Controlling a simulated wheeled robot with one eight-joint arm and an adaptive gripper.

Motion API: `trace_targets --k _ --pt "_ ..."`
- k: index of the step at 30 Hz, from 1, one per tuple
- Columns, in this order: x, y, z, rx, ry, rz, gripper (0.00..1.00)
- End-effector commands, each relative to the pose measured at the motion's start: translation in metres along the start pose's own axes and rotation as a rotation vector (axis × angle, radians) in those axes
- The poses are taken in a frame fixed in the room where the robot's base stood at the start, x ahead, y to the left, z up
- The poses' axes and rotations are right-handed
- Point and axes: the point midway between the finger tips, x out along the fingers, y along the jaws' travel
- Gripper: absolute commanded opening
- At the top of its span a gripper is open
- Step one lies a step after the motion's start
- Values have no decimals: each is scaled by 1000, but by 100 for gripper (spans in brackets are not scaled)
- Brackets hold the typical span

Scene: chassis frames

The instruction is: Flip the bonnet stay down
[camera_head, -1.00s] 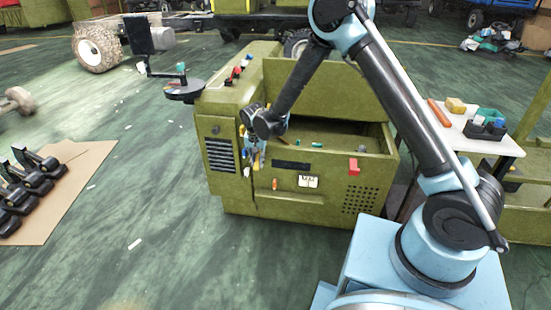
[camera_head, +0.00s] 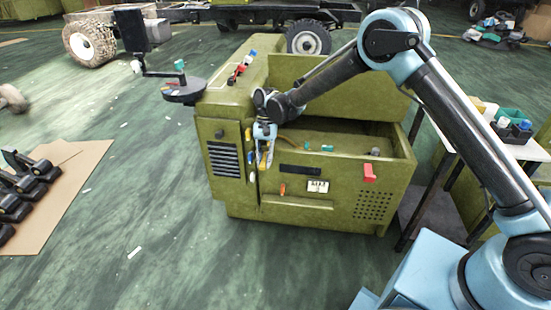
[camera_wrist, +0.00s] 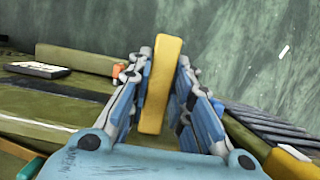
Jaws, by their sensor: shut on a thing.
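A yellow bar (camera_wrist: 162,85), which seems to be the bonnet stay, lies between the fingers of my gripper (camera_wrist: 162,75) in the wrist view. My gripper is shut on it, with blue and grey fingers along both its sides. In the head view my gripper (camera_head: 264,155) is at the front left of the olive green chassis box (camera_head: 290,210), by its upper front edge. A little yellow (camera_head: 268,155) shows among the fingers there; the bar's far end and mounting are hard to make out. The raised green panel (camera_head: 340,85) stands behind the open compartment.
On the box front are an orange lever (camera_head: 282,188), a white label plate (camera_head: 318,186) and a red tab (camera_head: 370,172). Left of the gripper is a vent grille (camera_head: 224,160). Open floor (camera_head: 150,210) lies to the left.

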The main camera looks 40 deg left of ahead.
Motion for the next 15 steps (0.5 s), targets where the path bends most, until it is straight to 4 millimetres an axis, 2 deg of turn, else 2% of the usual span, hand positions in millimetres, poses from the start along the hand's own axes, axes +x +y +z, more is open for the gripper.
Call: trace_targets --k 15 --pt "-1 -7 3 -7 -16 2 0"
